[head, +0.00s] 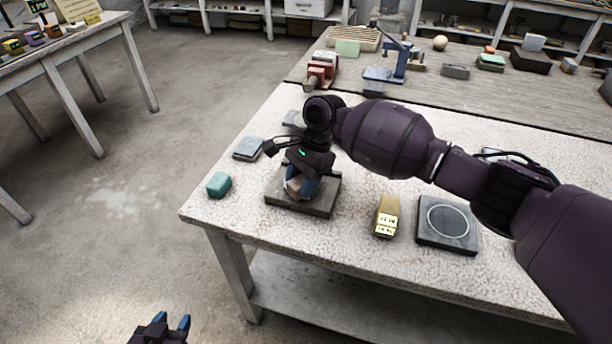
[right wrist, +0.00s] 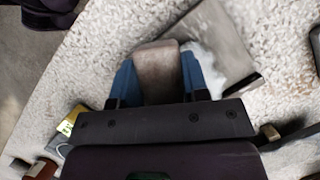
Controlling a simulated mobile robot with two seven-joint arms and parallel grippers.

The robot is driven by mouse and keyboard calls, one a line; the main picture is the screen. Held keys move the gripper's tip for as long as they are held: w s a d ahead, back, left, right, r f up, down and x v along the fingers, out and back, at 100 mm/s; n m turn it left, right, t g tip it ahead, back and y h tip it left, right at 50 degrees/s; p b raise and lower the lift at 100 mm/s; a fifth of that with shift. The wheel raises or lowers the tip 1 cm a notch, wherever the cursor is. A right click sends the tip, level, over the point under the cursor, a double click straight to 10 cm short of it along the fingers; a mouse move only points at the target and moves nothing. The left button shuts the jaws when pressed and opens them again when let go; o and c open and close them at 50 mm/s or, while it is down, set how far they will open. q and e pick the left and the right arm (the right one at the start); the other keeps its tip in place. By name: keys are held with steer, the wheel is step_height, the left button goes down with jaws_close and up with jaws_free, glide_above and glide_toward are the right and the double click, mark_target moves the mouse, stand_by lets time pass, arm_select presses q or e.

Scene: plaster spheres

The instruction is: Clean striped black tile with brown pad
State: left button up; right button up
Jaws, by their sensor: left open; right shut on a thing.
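My right gripper (head: 301,190) reaches down over the worktable and is shut on the brown pad. The pad shows between the blue fingers in the right wrist view (right wrist: 157,75). Below it lies a dark square tile (head: 325,203), partly hidden by the gripper; it also shows in the right wrist view (right wrist: 226,35). The pad is over or on this tile; I cannot tell if they touch. A whitish patch (right wrist: 207,65) shows beside the pad; stripes are not clear. My left gripper (head: 172,325) is open and empty, low over the floor.
A teal block (head: 219,184) and a grey tile (head: 249,148) lie left of the dark tile. A yellow-brown block (head: 387,217) and a tile with a circle (head: 447,225) lie right of it. A blue stand (head: 390,70) stands behind.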

steer(key=shift+s+a, duration=0.1)
steer(key=shift+s, duration=0.05)
arm_select(q)
steer(key=shift+r, duration=0.2)
arm_select(e)
steer(key=shift+w+d, duration=1.25)
steer(key=shift+d, duration=0.2)
arm_select(q)
steer(key=shift+w+r, duration=0.1)
steer(key=shift+r, duration=0.25)
steer(key=shift+p, duration=0.3)
arm_select(e)
steer(key=shift+s+a+r+p, duration=0.15)
steer(key=shift+s+a+p, duration=0.4)
steer(key=shift+a+p, duration=0.1)
steer(key=shift+s+a+p, duration=0.5)
steer(key=shift+a+p, duration=0.05)
steer(key=shift+s+a, duration=0.15)
arm_select(q)
steer(key=r, duration=0.3)
steer(key=shift+w+r+t, duration=0.3)
steer(key=shift+w+r, duration=0.05)
steer(key=shift+r, duration=0.05)
arm_select(e)
steer(key=shift+f, duration=0.3)
